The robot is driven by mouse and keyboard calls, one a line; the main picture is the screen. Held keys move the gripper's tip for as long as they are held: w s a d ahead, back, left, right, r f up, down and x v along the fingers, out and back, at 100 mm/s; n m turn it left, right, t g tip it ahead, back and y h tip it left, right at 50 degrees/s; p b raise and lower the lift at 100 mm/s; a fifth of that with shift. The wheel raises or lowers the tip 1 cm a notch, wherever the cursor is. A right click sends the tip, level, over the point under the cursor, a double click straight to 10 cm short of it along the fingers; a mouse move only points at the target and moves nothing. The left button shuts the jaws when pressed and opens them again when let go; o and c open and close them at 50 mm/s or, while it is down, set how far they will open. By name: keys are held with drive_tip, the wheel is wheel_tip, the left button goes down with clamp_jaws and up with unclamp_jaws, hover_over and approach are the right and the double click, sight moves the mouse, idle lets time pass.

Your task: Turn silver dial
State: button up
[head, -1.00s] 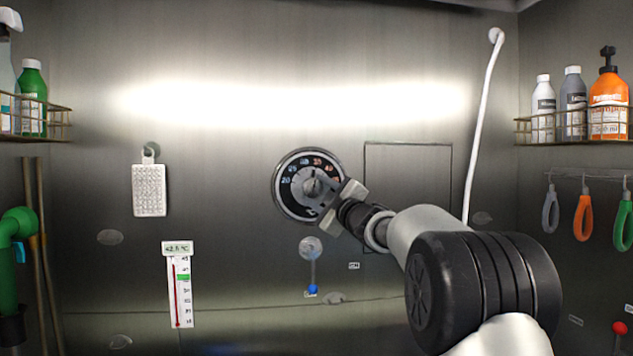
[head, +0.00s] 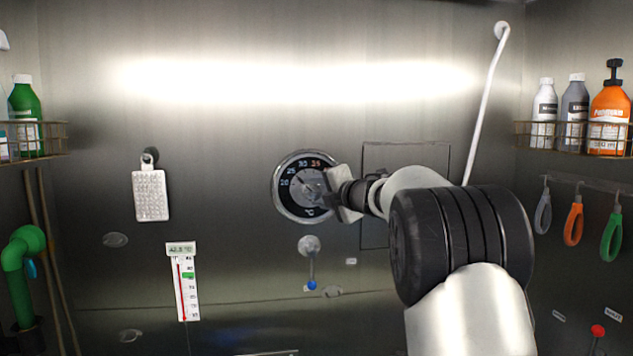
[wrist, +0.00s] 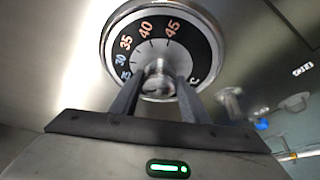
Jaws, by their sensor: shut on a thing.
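The silver dial (head: 297,205) is a round unit on the steel back wall, with a chrome rim, a black number ring and a silver centre. In the wrist view the dial (wrist: 205,45) fills the top middle, with numbers up to 45 on its ring. My gripper (wrist: 157,88) is at the dial's centre, its two dark fingers shut on the silver knob (wrist: 158,72). In the head view my gripper (head: 326,190) reaches in from the right and covers the dial's right side. The knob's pointer direction is hard to tell.
A small lever with a blue tip (head: 312,285) sits below the dial. A thermometer card (head: 183,282) and a white textured pad (head: 151,195) are to the left. A white hose (head: 483,110) hangs at right, near bottle racks on both side walls.

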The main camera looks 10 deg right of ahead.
drive_tip(key=shift+a+r+n+g+h+p, duration=0.15)
drive_tip(key=shift+n+h+p, duration=0.15)
drive_tip(key=shift+n, duration=0.25)
drive_tip(key=shift+r+n+g+h+p, duration=0.1)
drive_tip(key=shift+n+g+h+p, duration=0.1)
drive_tip(key=shift+n+p, duration=0.25)
drive_tip(key=shift+f+n+g+h, duration=0.1)
drive_tip(key=shift+n+g+h, duration=0.3)
drive_tip(key=shift+n, duration=0.8)
drive_tip(key=o, duration=1.1)
drive_tip(key=shift+c, duration=0.2)
drive_tip(key=b+v, duration=0.1)
drive_tip(key=v, duration=1.6)
drive_tip(key=shift+s+a, duration=0.2)
drive_tip(key=shift+s, duration=0.15)
